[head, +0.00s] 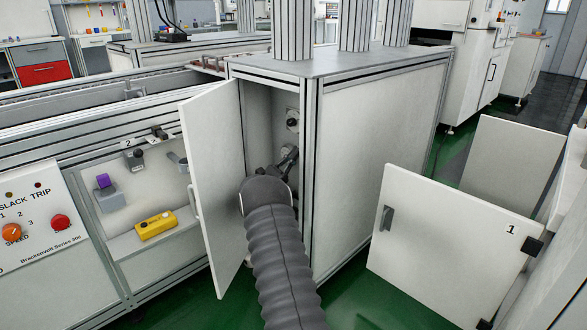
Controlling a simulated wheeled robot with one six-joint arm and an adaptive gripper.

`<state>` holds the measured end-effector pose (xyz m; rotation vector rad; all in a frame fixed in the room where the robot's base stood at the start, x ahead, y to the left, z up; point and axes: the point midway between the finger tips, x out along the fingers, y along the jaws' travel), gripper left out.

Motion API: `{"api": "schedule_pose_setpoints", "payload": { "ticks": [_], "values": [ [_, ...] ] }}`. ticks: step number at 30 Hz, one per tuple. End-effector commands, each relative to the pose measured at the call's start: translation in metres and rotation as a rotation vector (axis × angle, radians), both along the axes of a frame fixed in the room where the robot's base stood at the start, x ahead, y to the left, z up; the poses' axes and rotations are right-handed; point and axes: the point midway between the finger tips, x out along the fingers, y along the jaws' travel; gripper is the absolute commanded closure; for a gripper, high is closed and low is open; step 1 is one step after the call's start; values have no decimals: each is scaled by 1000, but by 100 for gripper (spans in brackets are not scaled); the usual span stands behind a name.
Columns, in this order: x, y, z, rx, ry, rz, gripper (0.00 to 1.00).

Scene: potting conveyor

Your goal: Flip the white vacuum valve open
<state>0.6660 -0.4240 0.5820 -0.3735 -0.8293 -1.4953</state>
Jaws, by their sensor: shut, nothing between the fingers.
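My arm reaches from the bottom of the head view up to the open cabinet (385,140). My gripper (289,153) is at the cabinet opening, shut with nothing seen between its fingers. Just above it, inside the cabinet, is a dark round knob (292,125) on a light plate. I cannot make out a white valve for certain; the gripper and arm hide part of the interior. I cannot tell whether the gripper touches anything inside.
The cabinet's white door (215,180) stands open just left of my arm. A white panel marked 1 (440,255) stands at the right. A control panel (35,220) with orange and red knobs and a yellow box (156,225) are on the left. Green floor shows between cabinet and panel.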

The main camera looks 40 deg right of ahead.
Motion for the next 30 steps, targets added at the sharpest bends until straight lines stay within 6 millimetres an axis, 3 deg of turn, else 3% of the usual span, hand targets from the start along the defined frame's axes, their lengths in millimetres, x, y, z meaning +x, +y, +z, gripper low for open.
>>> {"api": "schedule_pose_setpoints", "payload": {
  "ticks": [3, 9, 30],
  "values": [
    [-2, -3, 21, 0, -3, -3, 100],
    [-3, -5, 42, 0, 0, -6, 100],
    [-2, -5, 45, 2, 2, -4, 100]
  ]
}}
